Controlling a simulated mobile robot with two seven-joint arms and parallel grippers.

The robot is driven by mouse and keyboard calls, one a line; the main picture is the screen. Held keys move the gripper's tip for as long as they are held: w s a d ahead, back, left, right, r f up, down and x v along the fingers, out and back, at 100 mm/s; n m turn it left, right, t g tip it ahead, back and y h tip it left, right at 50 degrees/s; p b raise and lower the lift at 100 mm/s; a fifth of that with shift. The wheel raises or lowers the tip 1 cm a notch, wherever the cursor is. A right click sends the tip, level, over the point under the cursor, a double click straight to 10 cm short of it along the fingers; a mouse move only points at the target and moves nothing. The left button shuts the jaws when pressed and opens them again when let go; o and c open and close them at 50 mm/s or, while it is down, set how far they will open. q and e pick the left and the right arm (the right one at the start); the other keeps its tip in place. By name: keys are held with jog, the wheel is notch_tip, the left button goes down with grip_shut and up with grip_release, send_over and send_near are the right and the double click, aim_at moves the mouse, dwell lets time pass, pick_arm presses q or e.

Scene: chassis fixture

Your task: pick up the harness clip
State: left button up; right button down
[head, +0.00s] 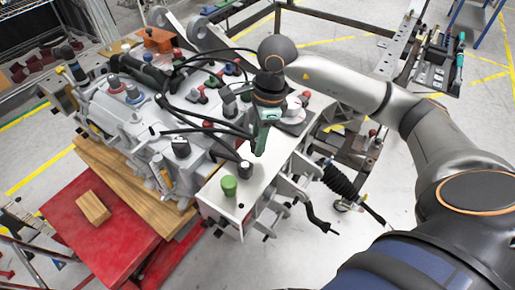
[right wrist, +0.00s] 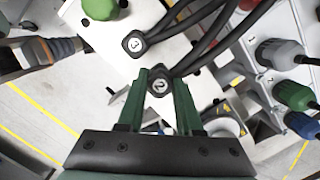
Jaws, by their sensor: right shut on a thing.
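My right gripper (head: 261,146) reaches down over the white panel (head: 222,200) at the front of the chassis. In the right wrist view its two green fingers (right wrist: 160,92) are shut on a dark harness clip (right wrist: 159,84) with a round pale mark. The held clip sits between the fingertips, and black cables run close behind it. In the head view the fingers mostly hide this clip. A second dark clip (right wrist: 134,43), marked 3, is just beyond the fingers; it also seems to show in the head view (head: 245,168). My left gripper is not in view.
A green knob (head: 229,185) stands on the panel near the clips. Black cables (head: 190,103) loop across the chassis. Grey, green and blue connectors (right wrist: 292,92) are at the right in the wrist view. A red table (head: 85,235) with a wooden block (head: 94,207) is at lower left.

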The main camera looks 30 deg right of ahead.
jog(key=s+r+b, duration=0.1)
jog(key=s+r, duration=0.8)
jog(key=s, duration=0.4)
jog(key=shift+s+a+r, duration=0.2)
jog(key=shift+s, duration=0.2)
